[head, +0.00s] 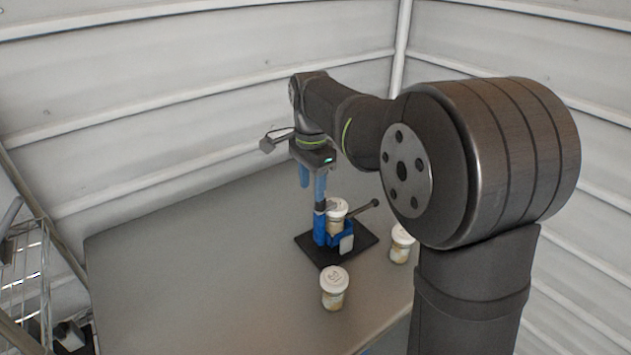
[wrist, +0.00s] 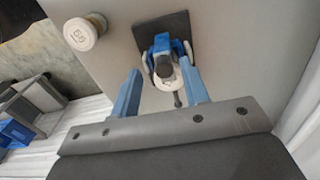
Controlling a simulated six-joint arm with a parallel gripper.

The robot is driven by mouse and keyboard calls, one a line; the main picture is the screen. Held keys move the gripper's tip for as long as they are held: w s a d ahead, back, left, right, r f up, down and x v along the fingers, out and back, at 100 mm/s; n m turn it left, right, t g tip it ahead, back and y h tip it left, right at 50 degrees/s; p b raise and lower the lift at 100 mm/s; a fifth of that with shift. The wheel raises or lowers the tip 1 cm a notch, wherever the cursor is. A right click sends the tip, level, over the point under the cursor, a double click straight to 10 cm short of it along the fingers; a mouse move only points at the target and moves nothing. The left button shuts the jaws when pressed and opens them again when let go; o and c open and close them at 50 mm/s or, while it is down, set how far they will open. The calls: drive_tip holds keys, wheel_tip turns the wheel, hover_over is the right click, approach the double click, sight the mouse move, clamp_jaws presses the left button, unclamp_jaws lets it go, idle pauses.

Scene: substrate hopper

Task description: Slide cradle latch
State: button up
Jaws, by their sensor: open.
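The blue cradle (head: 333,238) stands on a black base plate (head: 313,250) on the table. A white-lidded tub (head: 337,209) sits upright in it. A dark rod with a rounded end (head: 366,206) sticks out to the right, and a pale tab (head: 346,244) shows at the front; I cannot tell which is the latch. My gripper (head: 312,188) points down, open, at the left side of the cradle. In the wrist view, the cradle (wrist: 161,44) lies just beyond and between the open blue fingertips (wrist: 160,70). No grip on anything shows. Whether a finger touches the cradle is unclear.
One loose tub (head: 334,288) stands in front of the base plate and another (head: 401,244) stands to its right, partly behind my arm. A wire rack (head: 25,275) is beyond the table's left edge. The left part of the table (head: 190,260) is clear.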

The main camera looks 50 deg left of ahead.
drive_tip(key=shift+w, duration=0.5)
drive_tip(key=shift+w+f, duration=0.4)
drive_tip(key=shift+w, duration=0.35)
wheel_tip(320, 180, down, 3)
drive_tip(key=shift+r, duration=0.1)
drive_tip(key=shift+f, duration=0.7)
drive_tip(key=c, duration=0.7)
drive_tip(key=shift+o, duration=0.2)
